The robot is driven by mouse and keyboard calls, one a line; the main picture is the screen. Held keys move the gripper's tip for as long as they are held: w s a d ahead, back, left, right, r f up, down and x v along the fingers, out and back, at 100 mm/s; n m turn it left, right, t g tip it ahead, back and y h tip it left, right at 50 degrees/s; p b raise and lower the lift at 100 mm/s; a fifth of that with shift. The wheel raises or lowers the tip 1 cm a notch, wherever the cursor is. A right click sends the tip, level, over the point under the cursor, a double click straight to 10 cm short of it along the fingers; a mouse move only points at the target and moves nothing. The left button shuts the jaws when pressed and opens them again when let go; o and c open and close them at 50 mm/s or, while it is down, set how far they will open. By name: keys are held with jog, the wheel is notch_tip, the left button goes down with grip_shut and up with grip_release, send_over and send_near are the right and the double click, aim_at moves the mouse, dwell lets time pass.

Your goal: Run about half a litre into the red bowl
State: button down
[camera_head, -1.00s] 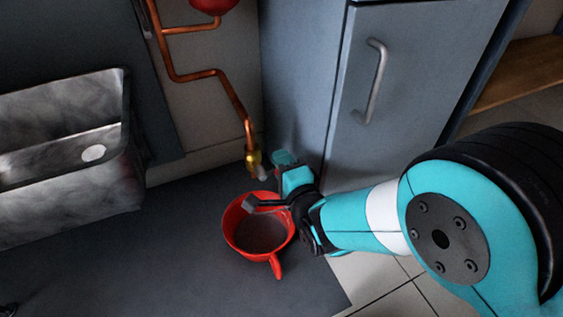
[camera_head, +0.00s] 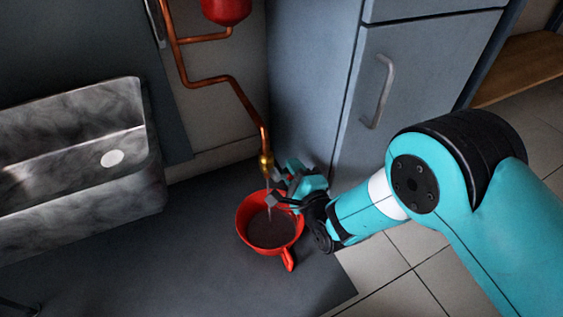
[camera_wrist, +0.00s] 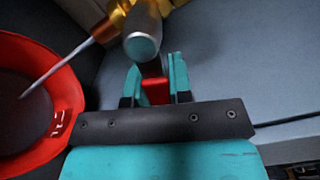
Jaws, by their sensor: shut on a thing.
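The red bowl (camera_head: 289,258), with a side handle, sits on the dark floor mat below a brass tap (camera_head: 265,163) at the end of a copper pipe. A thin pale stream (camera_head: 269,208) falls from the tap into the bowl; it shows clearly in the wrist view (camera_wrist: 60,68), where the bowl (camera_wrist: 72,97) is at the left. The bowl's inside is dark, so I cannot read the level. My gripper (camera_head: 284,187) is beside the tap, just above the bowl's right rim. In the wrist view its teal fingers are shut on the tap's red-gripped handle (camera_wrist: 155,90).
A steel sink basin (camera_head: 75,165) stands at the left. A grey cabinet (camera_head: 330,90) is close behind my gripper. Copper pipe (camera_head: 215,80) runs down the wall from a red vessel (camera_head: 226,8). The mat is clear left of the bowl.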

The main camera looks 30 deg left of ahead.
jog(key=shift+s+f+m+p, duration=0.1)
jog(key=shift+f+m+p, duration=0.25)
jog(key=shift+m+p, duration=0.4)
jog(key=c, duration=1)
grip_release()
jog(key=w+d+f+h+b, duration=0.1)
jog(key=w+d+f+b, duration=0.1)
jog(key=d+f, duration=0.25)
jog(key=s+r+y+p, duration=0.1)
jog(key=s+r+p, duration=0.1)
jog(key=s+r, duration=0.3)
jog(key=p+v, duration=0.1)
jog(key=v, duration=0.3)
jog(key=p+v, duration=0.2)
jog(key=v, duration=0.2)
jog(key=p+v, duration=0.2)
jog(key=v, duration=0.2)
jog(key=shift+w+d+f, duration=0.1)
jog(key=shift+w+f, duration=0.05)
jog(key=shift+f, duration=0.1)
